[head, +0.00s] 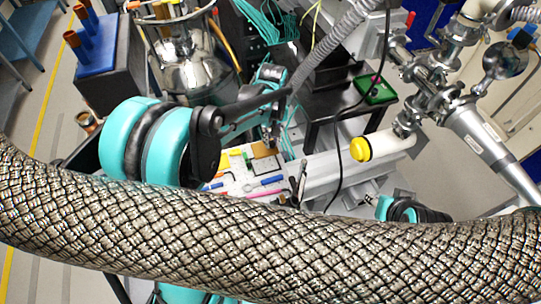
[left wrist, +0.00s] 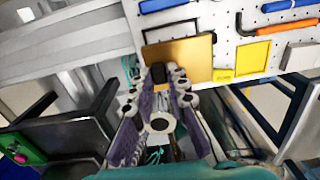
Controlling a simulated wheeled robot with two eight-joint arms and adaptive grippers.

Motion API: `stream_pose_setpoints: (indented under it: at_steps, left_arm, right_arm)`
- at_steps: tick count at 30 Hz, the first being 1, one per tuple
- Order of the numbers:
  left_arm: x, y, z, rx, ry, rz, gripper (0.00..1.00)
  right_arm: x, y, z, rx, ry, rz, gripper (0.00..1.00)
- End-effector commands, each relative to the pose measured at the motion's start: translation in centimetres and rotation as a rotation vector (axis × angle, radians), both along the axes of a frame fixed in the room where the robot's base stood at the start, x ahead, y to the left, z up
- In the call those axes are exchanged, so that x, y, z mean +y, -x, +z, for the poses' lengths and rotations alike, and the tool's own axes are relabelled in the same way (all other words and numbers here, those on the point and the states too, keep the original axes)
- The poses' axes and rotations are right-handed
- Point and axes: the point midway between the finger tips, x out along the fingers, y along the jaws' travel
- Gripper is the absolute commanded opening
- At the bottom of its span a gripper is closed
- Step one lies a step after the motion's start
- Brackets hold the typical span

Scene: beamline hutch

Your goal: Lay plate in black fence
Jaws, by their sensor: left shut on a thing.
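A flat gold-brown plate (left wrist: 193,52) is at the tips of my left gripper (left wrist: 169,76) in the left wrist view. The fingers are shut on its near edge.
The white pegboard (left wrist: 230,25) holds blue, orange and black tools and a yellow frame (left wrist: 253,57). A black table (head: 322,105) carries a green item (head: 376,90). The braided hose (head: 260,235) crosses the foreground. A yellow-capped tube (head: 360,149) is right of the board.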

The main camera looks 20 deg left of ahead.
Motion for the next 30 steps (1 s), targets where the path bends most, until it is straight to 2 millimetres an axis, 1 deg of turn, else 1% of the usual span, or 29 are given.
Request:
stream_pose_setpoints:
  at_steps: [1,3,6,11,18,20,26,29,30]
  left_arm:
    - [0.0,0.0,-1.4,0.0,0.0,0.0,0.0]
    - [0.0,0.0,-2.8,0.0,0.0,0.0,0.0]
    - [0.0,0.0,-4.3,0.0,0.0,-0.001,0.0]
    - [0.0,0.0,-5.4,0.0,0.0,-0.001,0.0]
    - [0.0,0.0,-8.6,0.0,0.0,-0.001,0.0]
    - [0.0,0.0,-8.8,0.0,0.0,-0.001,0.0]
    - [0.0,0.0,-8.7,0.0,0.0,-0.001,0.0]
    - [0.0,0.0,-9.0,0.0,0.0,-0.001,0.0]
    - [0.0,0.0,-9.0,0.0,0.0,-0.001,0.17]
  right_arm:
    - [0.0,0.0,-0.7,0.0,0.0,0.0,0.4]
    - [0.0,0.0,-1.2,0.0,0.0,0.0,0.4]
    - [0.0,0.0,-1.6,0.0,0.0,0.0,0.4]
    - [0.0,0.0,-2.0,0.0,0.0,0.0,0.4]
    - [0.0,0.0,-3.2,0.0,0.0,0.0,0.4]
    - [0.0,0.0,-3.2,0.0,0.0,0.0,0.4]
    - [0.0,0.0,-3.1,0.0,0.0,0.0,0.4]
    - [0.0,0.0,-3.4,0.0,0.0,0.0,0.4]
    - [0.0,0.0,-3.4,0.0,0.0,0.0,0.4]
